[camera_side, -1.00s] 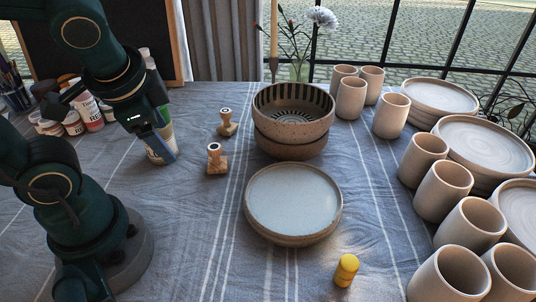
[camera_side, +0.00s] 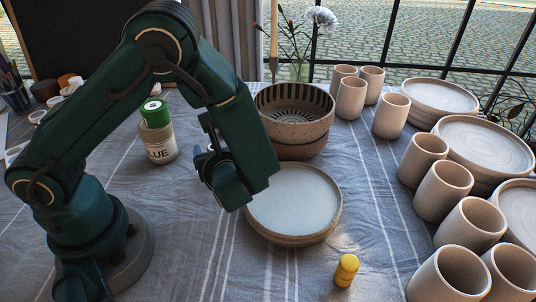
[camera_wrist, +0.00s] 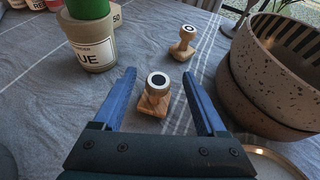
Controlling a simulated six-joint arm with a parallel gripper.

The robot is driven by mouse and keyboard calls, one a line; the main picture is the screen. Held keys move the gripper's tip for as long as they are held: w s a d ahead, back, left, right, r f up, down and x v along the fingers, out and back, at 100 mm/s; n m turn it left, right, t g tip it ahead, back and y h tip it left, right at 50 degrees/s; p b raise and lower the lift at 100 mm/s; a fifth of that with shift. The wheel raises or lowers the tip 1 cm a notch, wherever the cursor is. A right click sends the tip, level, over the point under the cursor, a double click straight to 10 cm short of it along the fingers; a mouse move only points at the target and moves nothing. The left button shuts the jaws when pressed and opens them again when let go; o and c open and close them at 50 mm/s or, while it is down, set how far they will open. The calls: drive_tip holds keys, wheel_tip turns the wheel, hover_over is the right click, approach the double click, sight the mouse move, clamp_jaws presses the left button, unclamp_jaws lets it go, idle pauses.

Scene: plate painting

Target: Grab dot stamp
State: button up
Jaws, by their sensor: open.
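A wooden stamp (camera_wrist: 152,100) with a white top marked by a dark round dot stands upright on the cloth in the wrist view. It lies between the spread blue fingers of my gripper (camera_wrist: 159,76), with gaps on both sides. A second wooden stamp (camera_wrist: 184,45), with a small round mark too small to read surely, stands farther back. In the side view my gripper (camera_side: 203,155) is low, left of the bowls, open and empty. My arm hides both stamps there.
A jar with a green lid (camera_side: 160,142) stands left of my gripper. Stacked bowls (camera_side: 295,125) and a plate (camera_side: 295,203) are close on the right. A small yellow object (camera_side: 346,270) lies in front. Cups and plates fill the right side.

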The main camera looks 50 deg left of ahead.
drive_tip(key=shift+s+f+m, duration=0.15)
drive_tip(key=shift+f+m, duration=0.15)
drive_tip(key=shift+f, duration=0.2)
drive_tip(key=shift+x, duration=2.35)
drive_tip(key=shift+r, duration=0.1)
clamp_jaws()
